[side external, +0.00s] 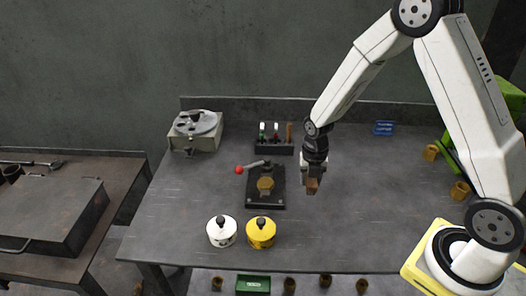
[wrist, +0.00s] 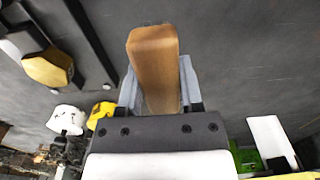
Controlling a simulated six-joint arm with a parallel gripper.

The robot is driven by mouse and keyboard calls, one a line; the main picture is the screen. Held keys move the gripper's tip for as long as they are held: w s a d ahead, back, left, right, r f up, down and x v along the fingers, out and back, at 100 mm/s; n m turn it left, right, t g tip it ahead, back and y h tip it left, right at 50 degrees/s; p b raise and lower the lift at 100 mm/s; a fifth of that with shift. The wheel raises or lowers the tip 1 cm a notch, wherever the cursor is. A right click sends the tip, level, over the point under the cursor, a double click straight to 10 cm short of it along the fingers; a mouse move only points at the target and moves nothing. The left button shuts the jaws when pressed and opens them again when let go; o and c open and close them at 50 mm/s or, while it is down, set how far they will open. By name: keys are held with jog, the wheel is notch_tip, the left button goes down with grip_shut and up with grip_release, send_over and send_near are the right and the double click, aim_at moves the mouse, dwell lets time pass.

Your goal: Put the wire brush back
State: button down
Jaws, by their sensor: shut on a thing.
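My gripper (side external: 313,180) is shut on the wire brush (side external: 312,187), of which a brown wooden part shows below the fingers, above the right-middle of the table. In the wrist view the wooden part of the wire brush (wrist: 154,65) stands between the two grey fingers; its bristles are not visible. A dark tool rack (side external: 268,149) stands near the back of the table, left of my gripper. Handles in green, red and orange-brown stick up from it.
A black press-like fixture (side external: 265,200) with a red-knobbed lever (side external: 239,170) sits left of my gripper. A white pot (side external: 222,236) and a yellow pot (side external: 261,237) stand near the front edge. The table's right-middle is clear.

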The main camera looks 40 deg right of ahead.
jog(key=shift+w+f, duration=0.2)
jog(key=shift+f, duration=1.55)
jog(key=shift+f, duration=0.1)
jog(key=shift+c, duration=1.2)
grip_release()
jog(key=shift+r, duration=6.15)
jog(key=shift+s, duration=0.1)
